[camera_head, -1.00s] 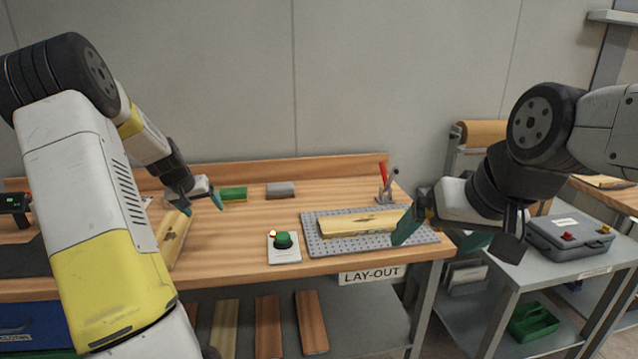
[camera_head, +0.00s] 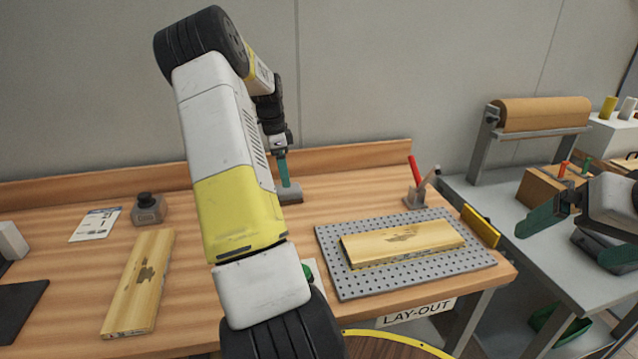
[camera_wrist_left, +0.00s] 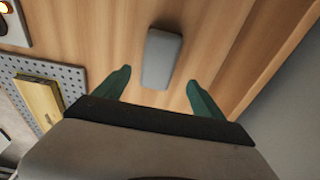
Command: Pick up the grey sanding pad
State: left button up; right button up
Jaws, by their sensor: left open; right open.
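The grey sanding pad (camera_wrist_left: 162,58) lies flat on the wooden bench top in the left wrist view. In the head view the pad (camera_head: 314,191) is partly hidden by my left gripper (camera_head: 284,174). My left gripper (camera_wrist_left: 157,80) is open and points down at the pad, with the two teal fingertips apart on either side of its near end. The pad is not gripped, and I cannot tell the exact height above it. My right gripper (camera_head: 572,240) is open and empty at the right, over the side table.
A perforated grey plate (camera_head: 345,284) with a board (camera_head: 400,243) on it lies right of the pad. A red-handled clamp (camera_head: 416,190) stands behind it. A wall rises behind the bench.

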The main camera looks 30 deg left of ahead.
pick_arm(q)
jog(key=f, duration=0.6)
jog(key=shift+s+d+f, duration=0.1)
jog(key=shift+s, duration=0.1)
jog(key=c, duration=1.5)
jog(key=shift+c, duration=0.2)
jog(key=shift+r, duration=0.55)
jog(key=r, duration=0.2)
jog(key=shift+s+d+r, duration=0.2)
jog(key=shift+s+r, duration=0.05)
jog(key=shift+r, duration=0.15)
jog(key=s+d, duration=0.3)
jog(key=s, duration=0.1)
jog(key=s+d, duration=0.3)
jog(key=s, duration=0.1)
jog(key=s+d+r, duration=0.1)
jog(key=s+d, duration=0.2)
jog(key=shift+s+d+r, duration=0.1)
jog(key=shift+s+d, duration=0.3)
